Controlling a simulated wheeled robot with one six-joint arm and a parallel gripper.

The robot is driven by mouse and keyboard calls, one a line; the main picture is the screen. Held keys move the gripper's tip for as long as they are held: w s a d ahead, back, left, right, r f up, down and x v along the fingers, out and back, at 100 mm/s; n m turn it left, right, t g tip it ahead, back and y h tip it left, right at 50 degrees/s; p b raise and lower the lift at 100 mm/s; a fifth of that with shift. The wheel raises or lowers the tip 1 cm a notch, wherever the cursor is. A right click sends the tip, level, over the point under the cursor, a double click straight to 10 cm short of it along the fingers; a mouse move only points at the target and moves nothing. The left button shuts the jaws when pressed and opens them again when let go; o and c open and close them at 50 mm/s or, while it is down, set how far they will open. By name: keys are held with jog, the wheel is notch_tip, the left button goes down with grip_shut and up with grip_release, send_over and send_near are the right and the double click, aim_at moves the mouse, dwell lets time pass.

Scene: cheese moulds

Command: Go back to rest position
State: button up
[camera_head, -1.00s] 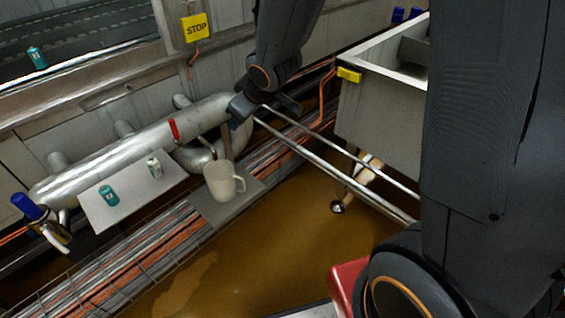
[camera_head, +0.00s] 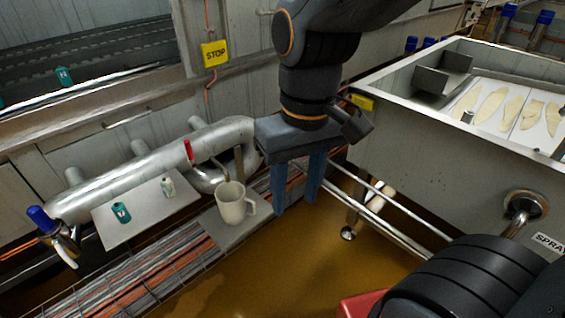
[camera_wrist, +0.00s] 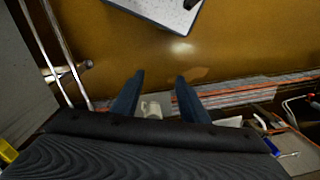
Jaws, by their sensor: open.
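My gripper (camera_head: 296,203) hangs in the middle of the head view with its two blue fingers pointing down. The fingers are apart and nothing is between them. A white jug (camera_head: 231,204) stands upright on a grey plate (camera_head: 226,234), just left of my gripper and apart from it in the head view. In the wrist view my fingers (camera_wrist: 160,78) reach out over the brown floor, and part of the white jug (camera_wrist: 152,109) shows low between them, partly hidden by the gripper body.
A steel vat (camera_head: 420,150) stands at right. The brown floor (camera_head: 270,275) in front is open.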

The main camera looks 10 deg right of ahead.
dwell(0.7)
jog(key=d+r+m+p, duration=0.3)
jog(key=d+r+p, duration=0.6)
jog(key=p, duration=0.9)
jog(key=shift+d+r+h, duration=0.15)
jog(key=shift+r+h, duration=0.15)
jog(key=shift+r, duration=0.15)
